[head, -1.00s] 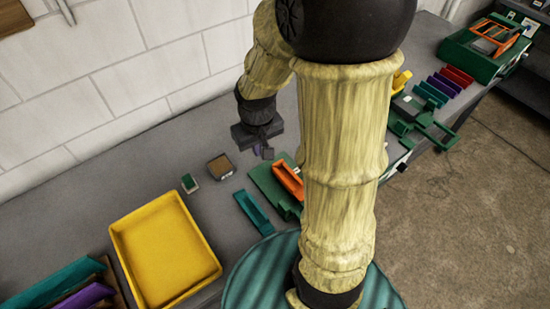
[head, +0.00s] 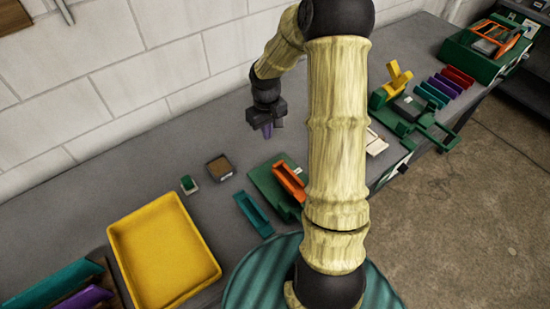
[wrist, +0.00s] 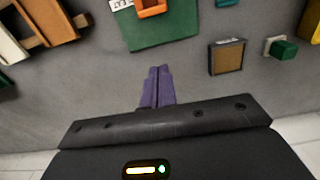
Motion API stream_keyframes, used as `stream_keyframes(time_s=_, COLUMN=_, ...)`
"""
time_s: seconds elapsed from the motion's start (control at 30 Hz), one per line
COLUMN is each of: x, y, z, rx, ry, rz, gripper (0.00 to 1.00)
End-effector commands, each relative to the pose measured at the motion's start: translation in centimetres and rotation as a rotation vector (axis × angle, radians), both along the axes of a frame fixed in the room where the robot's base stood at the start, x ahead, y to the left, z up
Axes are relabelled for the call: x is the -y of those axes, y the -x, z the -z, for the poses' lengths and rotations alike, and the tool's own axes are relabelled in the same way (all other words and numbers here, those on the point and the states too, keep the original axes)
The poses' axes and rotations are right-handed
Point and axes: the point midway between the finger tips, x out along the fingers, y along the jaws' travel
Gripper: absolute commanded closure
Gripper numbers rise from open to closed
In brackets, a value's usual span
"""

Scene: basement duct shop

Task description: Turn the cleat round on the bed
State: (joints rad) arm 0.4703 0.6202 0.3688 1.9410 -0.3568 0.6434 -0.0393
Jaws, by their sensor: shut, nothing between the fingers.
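An orange channel-shaped piece, which I take for the cleat (head: 289,182), lies on a green plate, likely the bed (head: 262,178), left of my arm. In the wrist view the orange cleat (wrist: 152,8) and the green bed (wrist: 165,35) are at the top, cut by the frame edge; part of a label reading "EAT" shows there. My gripper (head: 267,131) is over the back of the bench, beyond the bed and apart from it. Its purple fingers (wrist: 158,72) are together with nothing between them. My arm stands just right of the bed in the head view.
A teal channel (head: 254,214) lies left of the bed. A brown block (head: 220,167) and small green-topped item (head: 188,184) sit nearby, with a yellow tray (head: 165,250) at front left. A green tool with a yellow lever (head: 398,76) stands right. A white wall (head: 120,80) backs the bench.

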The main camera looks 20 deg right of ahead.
Motion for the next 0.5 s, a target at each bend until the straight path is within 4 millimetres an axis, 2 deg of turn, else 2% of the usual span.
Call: stream_keyframes(time_s=0.5, x=-0.1, y=0.1, z=7.8, rx=-0.005, ry=-0.001, rz=-0.001, gripper=1.0)
